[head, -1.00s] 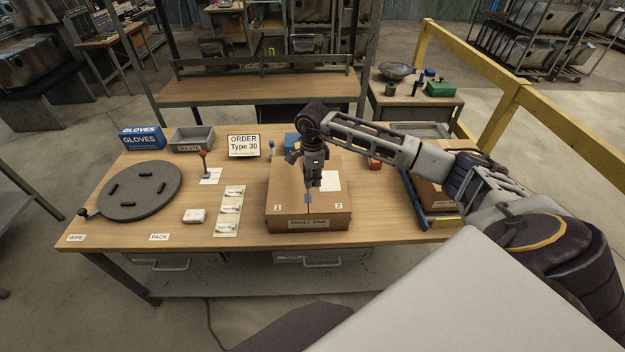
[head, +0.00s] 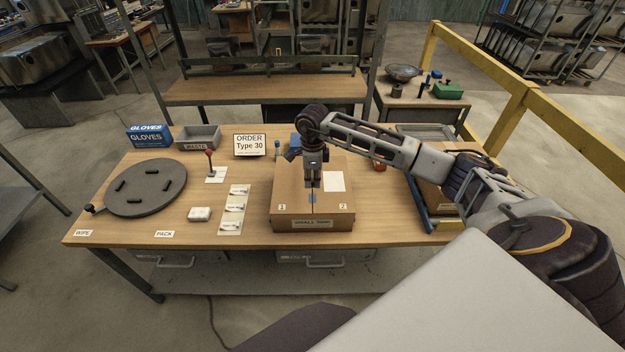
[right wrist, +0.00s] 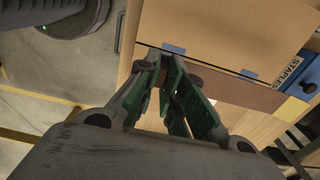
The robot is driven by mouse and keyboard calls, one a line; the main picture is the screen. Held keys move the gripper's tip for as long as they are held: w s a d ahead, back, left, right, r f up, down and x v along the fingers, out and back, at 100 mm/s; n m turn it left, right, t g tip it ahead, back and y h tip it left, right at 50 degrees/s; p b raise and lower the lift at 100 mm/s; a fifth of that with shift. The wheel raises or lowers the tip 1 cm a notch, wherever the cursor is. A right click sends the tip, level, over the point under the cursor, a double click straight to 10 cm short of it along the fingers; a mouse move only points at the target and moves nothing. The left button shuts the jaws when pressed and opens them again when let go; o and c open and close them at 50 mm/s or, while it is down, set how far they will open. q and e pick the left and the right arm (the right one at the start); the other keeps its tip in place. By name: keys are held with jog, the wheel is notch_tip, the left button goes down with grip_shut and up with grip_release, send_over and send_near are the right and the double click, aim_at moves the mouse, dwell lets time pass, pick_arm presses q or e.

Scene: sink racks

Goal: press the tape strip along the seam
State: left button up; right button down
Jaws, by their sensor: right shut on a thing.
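The closed cardboard box (head: 290,205) sits on the table, its seam running front to back between the marks 1 and 2. My right gripper (head: 312,186) points down over the seam, its fingers close together. A small blue tape strip (head: 312,198) shows just below its fingertips, at the seam. I cannot tell whether the strip touches the box. In the right wrist view, the green-padded fingers (right wrist: 168,62) converge beside a blue patch (right wrist: 173,48), and a second blue patch (right wrist: 249,73) lies along the cardboard edge. My left gripper is not in view.
A white sheet (head: 334,181) lies on the box top. To the left are a round dark plate (head: 146,187), a red-topped lever (head: 210,165), a card strip (head: 232,210) and a white block (head: 199,214). A carton (head: 437,197) stands right. The table's front left is clear.

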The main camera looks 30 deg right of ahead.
jog(key=shift+f, duration=0.1)
jog(key=shift+f+b, duration=1.95)
jog(key=shift+f, duration=1.95)
jog(key=shift+f+b, duration=0.55)
jog(key=shift+f, duration=0.15)
jog(key=c, duration=1.5)
grip_release()
jog(key=shift+o, duration=0.2)
jog(key=shift+r, duration=0.2)
jog(key=shift+r, duration=5.85)
